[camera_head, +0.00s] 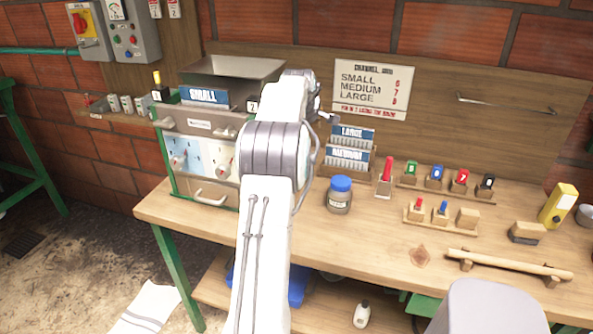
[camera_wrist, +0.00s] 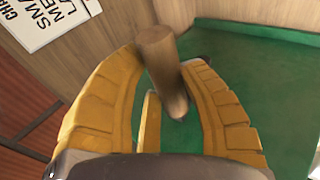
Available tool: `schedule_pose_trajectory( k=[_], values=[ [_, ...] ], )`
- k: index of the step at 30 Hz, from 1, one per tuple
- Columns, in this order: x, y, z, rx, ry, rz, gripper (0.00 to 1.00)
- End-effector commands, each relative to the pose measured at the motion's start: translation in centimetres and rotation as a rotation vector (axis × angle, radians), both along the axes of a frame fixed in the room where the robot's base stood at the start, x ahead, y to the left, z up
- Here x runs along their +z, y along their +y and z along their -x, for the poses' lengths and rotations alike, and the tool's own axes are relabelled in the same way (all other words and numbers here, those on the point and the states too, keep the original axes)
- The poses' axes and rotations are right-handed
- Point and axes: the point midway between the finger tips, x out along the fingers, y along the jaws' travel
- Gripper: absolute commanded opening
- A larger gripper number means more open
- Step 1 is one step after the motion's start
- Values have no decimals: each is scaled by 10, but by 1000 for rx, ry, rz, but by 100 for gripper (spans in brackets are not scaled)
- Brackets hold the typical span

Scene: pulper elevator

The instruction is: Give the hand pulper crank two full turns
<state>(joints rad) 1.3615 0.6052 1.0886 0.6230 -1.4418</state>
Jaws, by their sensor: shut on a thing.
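The hand pulper (camera_head: 200,125) stands at the left of the bench, with a metal hopper (camera_head: 246,69) on top and a green frame. In the wrist view, the wooden crank handle (camera_wrist: 158,48) is a round brown grip between the yellow fingers of my gripper (camera_wrist: 162,62). The fingers are closed around it, one on each side, and its upper end sticks out past them. A green surface (camera_wrist: 240,110) lies behind the handle. In the head view my arm covers the pulper's right side, and the crank and my fingertips are hidden.
A jar with a blue lid (camera_head: 340,193) stands on the bench right of my arm. Card racks (camera_head: 348,150), a red marker (camera_head: 387,172) and several numbered blocks (camera_head: 437,172) are farther right. A sign (camera_head: 373,90) hangs on the back board. The bench front is partly clear.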

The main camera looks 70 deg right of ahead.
Motion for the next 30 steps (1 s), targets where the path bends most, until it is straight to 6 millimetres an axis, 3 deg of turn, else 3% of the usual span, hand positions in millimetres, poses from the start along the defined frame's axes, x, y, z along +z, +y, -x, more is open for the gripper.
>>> schedule_pose_trajectory(
  k=[1,7,17,30],
  values=[
    [-11,6,0,3,3,-14,12],
    [-11,17,1,4,3,-16,12],
    [-10,17,2,3,3,-14,13],
    [-33,42,3,6,-1,-15,13]
  ],
)
